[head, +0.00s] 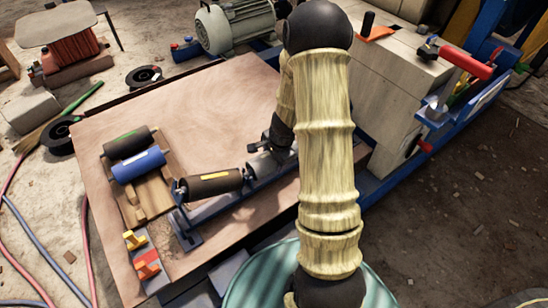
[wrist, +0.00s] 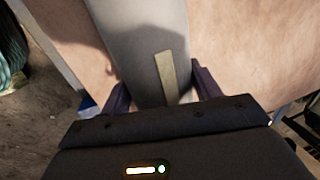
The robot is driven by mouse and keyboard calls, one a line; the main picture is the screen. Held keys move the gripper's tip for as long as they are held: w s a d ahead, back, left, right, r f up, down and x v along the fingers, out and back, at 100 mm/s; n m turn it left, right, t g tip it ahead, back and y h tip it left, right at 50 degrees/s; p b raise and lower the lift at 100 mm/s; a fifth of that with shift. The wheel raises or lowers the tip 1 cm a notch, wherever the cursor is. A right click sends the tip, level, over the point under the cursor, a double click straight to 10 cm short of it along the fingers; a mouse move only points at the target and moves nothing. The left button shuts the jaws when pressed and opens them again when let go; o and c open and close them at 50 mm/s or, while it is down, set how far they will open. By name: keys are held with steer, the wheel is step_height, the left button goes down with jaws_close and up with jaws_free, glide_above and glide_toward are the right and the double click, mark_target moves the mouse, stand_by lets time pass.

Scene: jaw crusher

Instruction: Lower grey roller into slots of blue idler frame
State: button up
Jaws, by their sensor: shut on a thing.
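The grey roller (wrist: 150,40) runs up the wrist view with a pale yellow strip on it. My gripper (wrist: 160,95) is shut on it, with one dark finger on each side. In the head view a grey piece of the roller (head: 262,164) shows beside my arm, at the right part of the blue idler frame (head: 235,204). My arm hides the rest, so I cannot tell whether its ends sit in the slots. A dark roller (head: 214,184) with a yellow label lies at the left part of the frame.
A wooden rack (head: 152,198) at the left holds a black roller (head: 128,143) and a blue roller (head: 138,165). Yellow and red clips (head: 146,264) lie near the board's front edge. The board (head: 205,105) behind is clear. A pale block machine (head: 400,85) stands right.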

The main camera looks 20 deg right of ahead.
steer(key=shift+f+b, duration=0.6)
steer(key=shift+f, duration=0.05)
steer(key=o, duration=1.7)
steer(key=shift+r, duration=0.1)
steer(key=p+v, duration=1)
steer(key=v, duration=0.7)
steer(key=shift+r, duration=0.1)
steer(key=shift+a, duration=0.15)
